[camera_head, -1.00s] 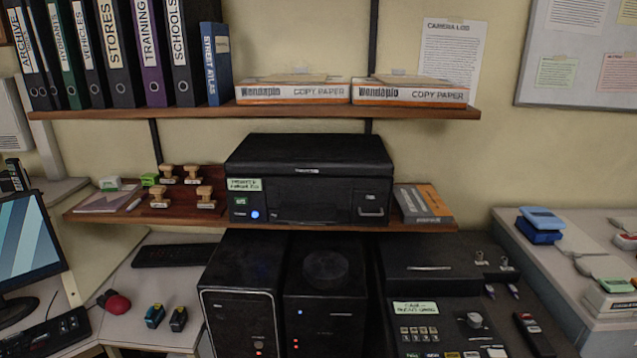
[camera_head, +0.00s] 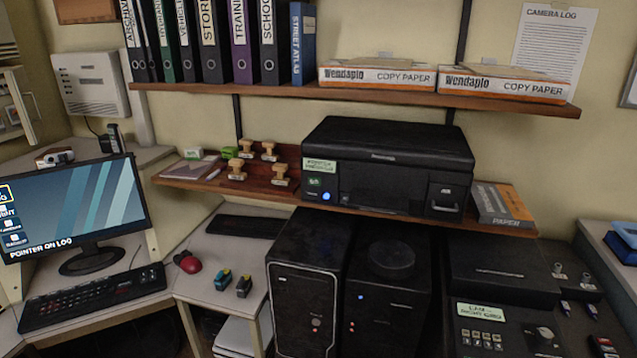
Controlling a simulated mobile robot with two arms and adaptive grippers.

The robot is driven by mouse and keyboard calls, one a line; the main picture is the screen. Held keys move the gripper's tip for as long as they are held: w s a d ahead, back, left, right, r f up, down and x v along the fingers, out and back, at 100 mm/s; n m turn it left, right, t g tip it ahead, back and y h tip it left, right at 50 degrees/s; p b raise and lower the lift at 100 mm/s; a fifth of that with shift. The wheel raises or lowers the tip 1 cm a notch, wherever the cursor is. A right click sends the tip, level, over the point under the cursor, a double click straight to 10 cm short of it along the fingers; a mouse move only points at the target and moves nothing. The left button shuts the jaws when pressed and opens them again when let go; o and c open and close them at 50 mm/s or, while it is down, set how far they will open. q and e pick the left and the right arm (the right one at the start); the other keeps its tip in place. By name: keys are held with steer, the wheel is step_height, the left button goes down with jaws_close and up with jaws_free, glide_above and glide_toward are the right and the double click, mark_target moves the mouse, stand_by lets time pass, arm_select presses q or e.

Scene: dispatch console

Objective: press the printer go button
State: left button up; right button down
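A black printer (camera_head: 388,165) stands on the lower wooden shelf, right of the picture's middle. Its left front face carries a pale green label (camera_head: 320,165), a small green display or marking (camera_head: 315,182) and a round lit blue button (camera_head: 326,196). The lettering on the label is too small to read surely, so I cannot tell by name which part is the go button. Nothing covers the printer's front. Neither of my grippers shows in the head view.
Rubber stamps (camera_head: 280,175) stand on the shelf left of the printer, and a paper box (camera_head: 502,205) lies to its right. Two black computer towers (camera_head: 304,290) stand below. The upper shelf (camera_head: 350,94) holds binders and copy paper. A monitor (camera_head: 78,210) is at left.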

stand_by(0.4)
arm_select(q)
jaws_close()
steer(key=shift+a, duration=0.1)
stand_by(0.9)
